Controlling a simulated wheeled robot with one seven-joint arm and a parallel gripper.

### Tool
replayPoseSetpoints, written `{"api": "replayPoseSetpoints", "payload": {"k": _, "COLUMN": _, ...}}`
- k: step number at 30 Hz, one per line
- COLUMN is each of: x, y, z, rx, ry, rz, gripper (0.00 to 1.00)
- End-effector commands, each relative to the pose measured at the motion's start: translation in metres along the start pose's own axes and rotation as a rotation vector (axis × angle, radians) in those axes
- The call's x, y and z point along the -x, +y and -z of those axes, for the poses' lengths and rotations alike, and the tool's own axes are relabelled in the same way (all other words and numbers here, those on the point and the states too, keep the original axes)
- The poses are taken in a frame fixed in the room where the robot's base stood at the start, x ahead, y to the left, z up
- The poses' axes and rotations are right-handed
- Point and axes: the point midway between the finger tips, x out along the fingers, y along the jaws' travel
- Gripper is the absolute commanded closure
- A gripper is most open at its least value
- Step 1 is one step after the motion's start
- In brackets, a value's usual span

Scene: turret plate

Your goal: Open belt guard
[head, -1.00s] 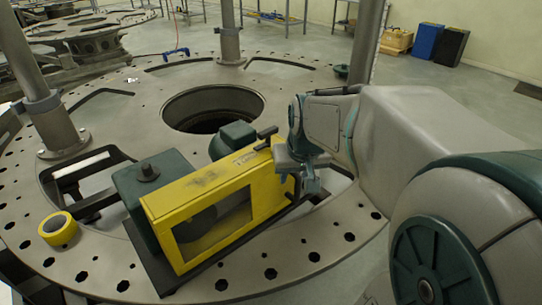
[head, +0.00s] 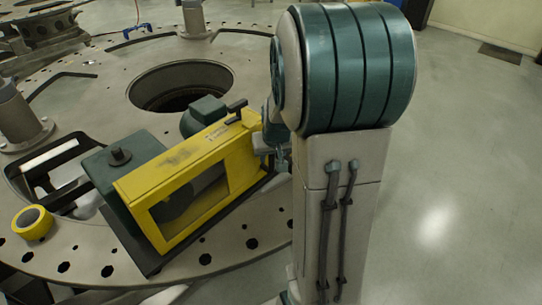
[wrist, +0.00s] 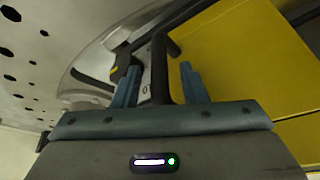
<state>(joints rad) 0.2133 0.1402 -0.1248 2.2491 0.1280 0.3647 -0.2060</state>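The yellow belt guard (head: 190,160) with a window in its side sits closed over the belt drive on the round plate, beside a green motor (head: 125,170). A black handle (head: 237,105) sticks out at the top of its far right end. My gripper (head: 270,148) is at that right end, partly hidden by my own arm in the head view. In the wrist view the yellow guard (wrist: 235,55) fills the upper right. My gripper (wrist: 158,75) is open there, its two blue-grey fingers on either side of a dark bar (wrist: 160,75). Gaps show between bar and fingers; contact cannot be told.
The round metal plate (head: 75,100) has bolt holes, a large central opening and posts standing on it. A yellow tape roll (head: 32,222) lies at the left. Open floor (head: 450,180) lies to the right.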

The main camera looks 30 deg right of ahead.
Motion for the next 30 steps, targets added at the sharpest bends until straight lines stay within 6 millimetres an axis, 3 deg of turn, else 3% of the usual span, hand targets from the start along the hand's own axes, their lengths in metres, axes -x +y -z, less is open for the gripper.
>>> {"api": "replayPoseSetpoints", "payload": {"k": 6, "x": -0.018, "y": 0.0, "z": 0.0, "rx": -0.001, "ry": -0.001, "rz": 0.0, "gripper": 0.61}}
{"api": "replayPoseSetpoints", "payload": {"k": 17, "x": -0.022, "y": 0.0, "z": 0.0, "rx": -0.001, "ry": 0.001, "rz": 0.0, "gripper": 0.61}}
{"api": "replayPoseSetpoints", "payload": {"k": 22, "x": -0.021, "y": 0.0, "z": 0.0, "rx": -0.001, "ry": 0.001, "rz": 0.0, "gripper": 1.0}}
{"api": "replayPoseSetpoints", "payload": {"k": 30, "x": -0.021, "y": 0.003, "z": 0.0, "rx": -0.015, "ry": 0.001, "rz": -0.006, "gripper": 1.0}}
